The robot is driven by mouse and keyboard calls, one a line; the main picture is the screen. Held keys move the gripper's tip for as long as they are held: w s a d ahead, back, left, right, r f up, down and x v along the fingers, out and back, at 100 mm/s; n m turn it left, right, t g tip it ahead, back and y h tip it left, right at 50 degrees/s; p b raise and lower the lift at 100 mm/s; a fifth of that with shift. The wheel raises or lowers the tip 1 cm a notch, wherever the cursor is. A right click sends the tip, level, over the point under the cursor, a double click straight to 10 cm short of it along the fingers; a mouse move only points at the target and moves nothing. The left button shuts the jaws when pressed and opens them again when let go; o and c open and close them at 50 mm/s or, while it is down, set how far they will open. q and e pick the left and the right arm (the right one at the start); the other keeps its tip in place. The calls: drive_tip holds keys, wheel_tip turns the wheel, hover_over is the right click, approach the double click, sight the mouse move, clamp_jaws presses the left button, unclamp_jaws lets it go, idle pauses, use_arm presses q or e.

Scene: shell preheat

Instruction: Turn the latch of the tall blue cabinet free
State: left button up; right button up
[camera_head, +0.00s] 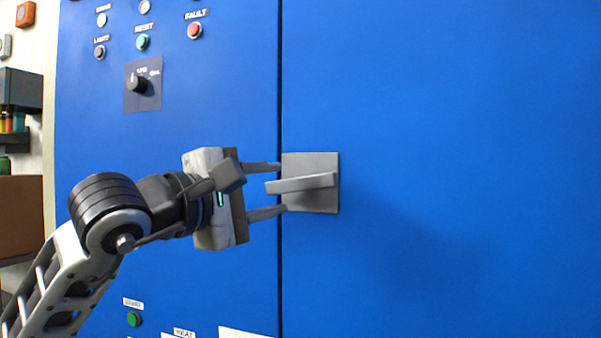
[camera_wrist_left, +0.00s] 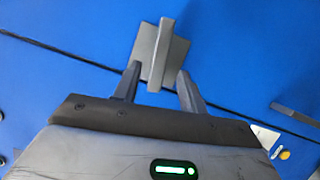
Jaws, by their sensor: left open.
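The tall blue cabinet (camera_head: 430,90) fills most of the head view, with a dark vertical seam between its panels. The latch (camera_head: 305,184) is a grey lever on a square grey plate (camera_head: 320,161), just right of the seam. The lever lies nearly level in the head view. It also shows in the left wrist view (camera_wrist_left: 160,55). My left gripper (camera_head: 280,189) is open, with one finger above and one below the lever's left end. In the left wrist view the lever's end lies between the fingers, with gaps on both sides. My right gripper is not in view.
A control panel with a black knob (camera_head: 138,84), a red button (camera_head: 195,30) and a teal button (camera_head: 142,42) is left of the seam. A green button (camera_head: 134,319) sits lower. The blue door right of the latch is bare.

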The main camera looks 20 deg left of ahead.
sight(295, 185)
use_arm(q)
drive_tip(key=p+x, duration=0.2)
drive_tip(key=x, duration=0.5)
